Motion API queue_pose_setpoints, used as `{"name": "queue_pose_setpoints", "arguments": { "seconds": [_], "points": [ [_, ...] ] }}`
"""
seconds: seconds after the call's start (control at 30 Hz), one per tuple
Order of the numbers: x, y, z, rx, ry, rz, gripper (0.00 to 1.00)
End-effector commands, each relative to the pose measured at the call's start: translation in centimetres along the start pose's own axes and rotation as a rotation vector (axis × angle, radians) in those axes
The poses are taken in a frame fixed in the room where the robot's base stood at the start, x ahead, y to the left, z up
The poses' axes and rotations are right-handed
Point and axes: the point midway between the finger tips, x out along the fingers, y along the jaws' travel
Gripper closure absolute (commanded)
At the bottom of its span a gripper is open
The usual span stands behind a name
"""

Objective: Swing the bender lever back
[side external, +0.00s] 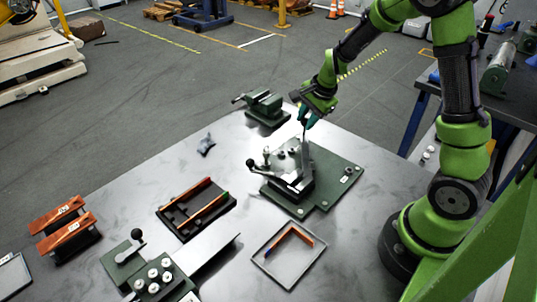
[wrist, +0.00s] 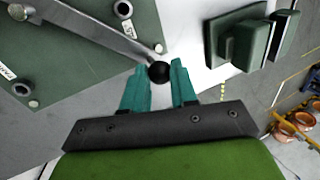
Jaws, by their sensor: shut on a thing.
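The bender stands on a dark green base plate (side external: 335,172) on the metal table, and its plate also fills the upper left of the wrist view (wrist: 70,60). Its grey metal lever (wrist: 105,38) runs across the wrist view to a black ball knob (wrist: 159,72). My gripper (side external: 309,118) is above the far side of the bender. In the wrist view its teal fingers (wrist: 159,84) stand on either side of the knob, shut on it. In the side view the fingers largely hide the knob.
A green vise (side external: 264,106) stands behind the bender and shows close to the right in the wrist view (wrist: 240,40). A tray with a bent copper strip (side external: 289,254) lies in front. A dark fixture with copper strips (side external: 196,208) is at left. Table between them is mostly clear.

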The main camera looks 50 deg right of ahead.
Motion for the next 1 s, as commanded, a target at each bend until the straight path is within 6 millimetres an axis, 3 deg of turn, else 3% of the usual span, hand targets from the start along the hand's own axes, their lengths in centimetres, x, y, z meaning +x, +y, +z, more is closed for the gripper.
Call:
{"name": "queue_pose_setpoints", "arguments": {
  "seconds": [0.4,0.7,1.0],
  "points": [
    [-1.9,4.9,-3.2,0.358,0.127,-0.002,1.00],
    [-3.0,8.0,-4.1,0.553,0.197,-0.002,1.00],
    [-3.5,9.5,-4.3,0.654,0.233,-0.003,1.00]
  ]
}}
